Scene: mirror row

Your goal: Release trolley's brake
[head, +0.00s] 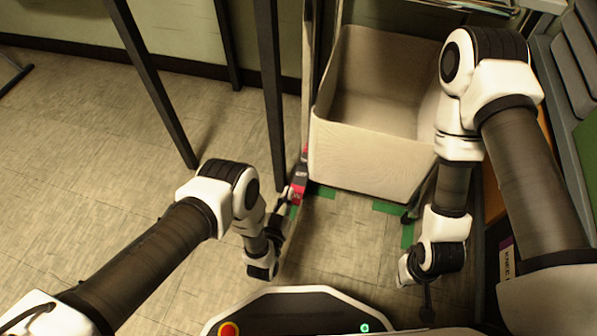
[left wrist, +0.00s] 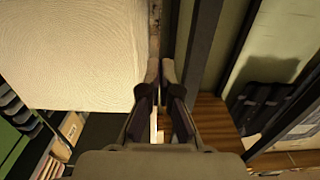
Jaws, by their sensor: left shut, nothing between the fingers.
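The trolley carries a large cream bin (head: 370,155) and has an upright post (head: 307,75) at its left side. A small red part with pale marks (head: 300,185), which looks like the brake pedal, sits low at the trolley's near left corner. My left gripper (head: 289,205) is shut and empty, right beside the red part; I cannot tell if they touch. In the left wrist view the fingers (left wrist: 162,85) point along the bin's side (left wrist: 75,55), and no red part shows. My right gripper (head: 427,300) hangs low at the right; its fingers are too unclear to read.
Dark table legs (head: 272,95) stand close left of the trolley. Green tape (head: 392,208) marks the floor around it. Shelving (head: 563,90) and a labelled box (head: 507,262) stand at the right. Open tiled floor (head: 80,170) lies to the left.

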